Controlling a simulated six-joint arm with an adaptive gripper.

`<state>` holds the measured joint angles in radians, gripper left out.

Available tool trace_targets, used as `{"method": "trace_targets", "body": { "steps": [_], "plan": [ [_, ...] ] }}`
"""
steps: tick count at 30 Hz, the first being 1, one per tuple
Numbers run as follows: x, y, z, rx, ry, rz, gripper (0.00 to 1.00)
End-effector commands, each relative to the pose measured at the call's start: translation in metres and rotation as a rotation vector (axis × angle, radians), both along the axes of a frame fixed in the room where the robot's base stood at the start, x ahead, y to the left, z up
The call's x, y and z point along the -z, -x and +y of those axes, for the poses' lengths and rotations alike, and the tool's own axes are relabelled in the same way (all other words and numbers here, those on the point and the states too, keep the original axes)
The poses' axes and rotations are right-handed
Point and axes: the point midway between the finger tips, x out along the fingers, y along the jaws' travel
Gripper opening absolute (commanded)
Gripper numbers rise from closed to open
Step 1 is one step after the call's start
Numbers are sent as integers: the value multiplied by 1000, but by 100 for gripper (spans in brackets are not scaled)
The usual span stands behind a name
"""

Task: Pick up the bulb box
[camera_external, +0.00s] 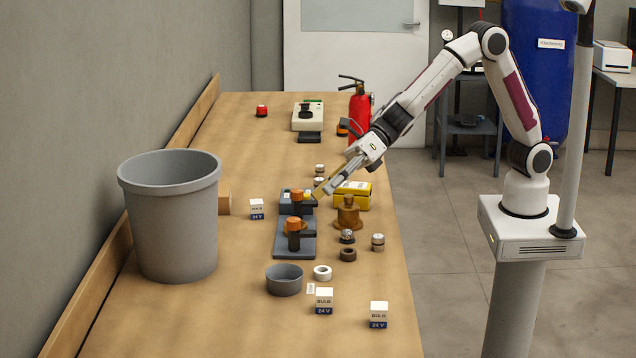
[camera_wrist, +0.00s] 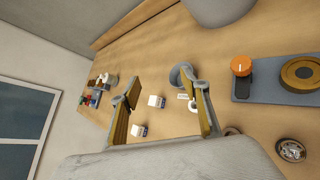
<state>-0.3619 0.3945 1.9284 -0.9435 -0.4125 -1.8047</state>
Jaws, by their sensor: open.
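Three white-and-blue bulb boxes stand on the bench in the external view: one at the back left (camera_external: 257,209), one at the front (camera_external: 324,301) and one at the front right (camera_external: 379,314). In the wrist view two bulb boxes, a nearer-centre one (camera_wrist: 156,101) and a lower one (camera_wrist: 139,131), appear between the fingers, some distance beyond them. My gripper (camera_external: 322,190) is above the middle of the bench, over the grey fixtures and away from the boxes. Its fingers are spread and empty in the wrist view (camera_wrist: 167,92).
A large grey bin (camera_external: 170,225) stands on the left of the wooden bench (camera_external: 180,325). Grey fixtures with orange knobs (camera_external: 294,225), a brass part (camera_external: 348,214), a yellow box (camera_external: 355,194) and a grey bowl (camera_external: 284,281) crowd the middle. The front-left bench is clear.

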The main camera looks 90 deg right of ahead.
Motion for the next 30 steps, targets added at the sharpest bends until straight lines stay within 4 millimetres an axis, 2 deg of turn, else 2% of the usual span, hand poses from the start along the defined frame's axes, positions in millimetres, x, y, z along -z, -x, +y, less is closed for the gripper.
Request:
{"method": "trace_targets", "body": {
  "steps": [3,8,18,24,30],
  "plan": [
    [22,5,34,-149,57,-67,46],
    [50,19,76,-350,120,-169,46],
    [115,71,151,-763,186,-399,46],
    [143,102,177,-936,186,-510,46],
    [153,114,185,-1000,182,-555,46]
  ]
}}
